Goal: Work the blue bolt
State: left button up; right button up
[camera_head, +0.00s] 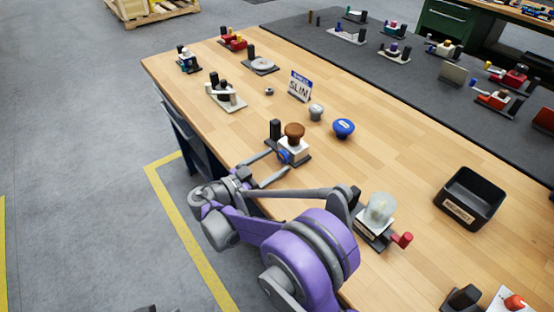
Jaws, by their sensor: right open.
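The blue bolt (284,156) shows as a small blue round part low on the left side of a white block with a brown knob (294,131) on top. This device stands on a dark base near the table's left edge. My right gripper (279,162) is open, with its two grey fingers apart and pointing at the bolt from the left. The fingertips are close to the bolt; I cannot tell whether they touch it. My left gripper is not in view.
A blue knob (343,127) and a grey knob (316,112) stand beyond the device. A device with a translucent dome (380,208) and red handle stands near my arm. A black bin (470,197) is at the right. The wooden table (410,150) is clear between the blue knob and the bin.

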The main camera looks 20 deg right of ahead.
jog(key=shift+x, duration=0.85)
grip_shut()
jog(key=n, duration=0.4)
jog(key=shift+b, duration=0.4)
jog(key=shift+w, duration=0.1)
grip_release()
jog(key=v, duration=1.1)
